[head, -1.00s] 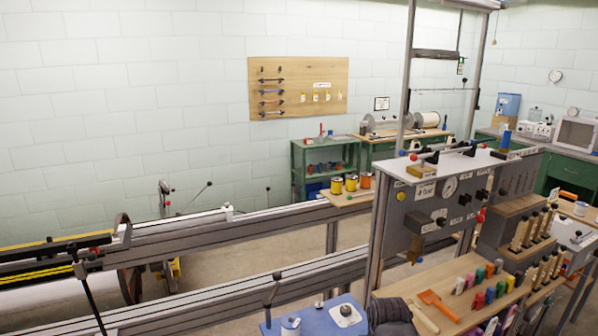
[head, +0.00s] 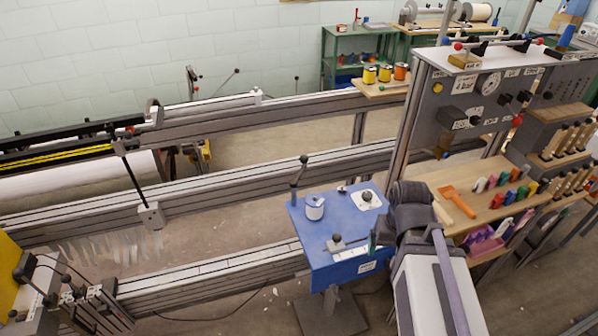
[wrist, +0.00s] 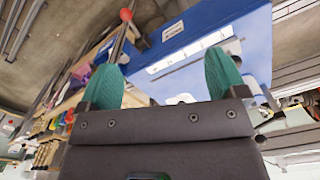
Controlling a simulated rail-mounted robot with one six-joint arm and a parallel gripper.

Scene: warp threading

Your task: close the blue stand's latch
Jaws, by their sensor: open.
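The blue stand (head: 320,262) is right of the lower middle in the head view. Its top bears a white cup-like part (head: 315,208), a white plate with a dark knob (head: 367,199), an upright dark lever (head: 299,172) and a small dark-knobbed handle (head: 338,242) near the front edge. I cannot tell which part is the latch, or its state. My gripper (wrist: 164,80) is open, its green fingers apart with nothing held between them. In the wrist view, the blue stand (wrist: 250,62) with a white slotted strip (wrist: 190,55) lies just beyond the fingers.
A grey control panel (head: 470,100) and a wooden shelf (head: 480,205) with an orange scoop (head: 458,201) and coloured pieces stand right of the stand. Grey rails (head: 220,282) run left of it. A red-balled rod (wrist: 126,15) shows beyond the fingers in the wrist view.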

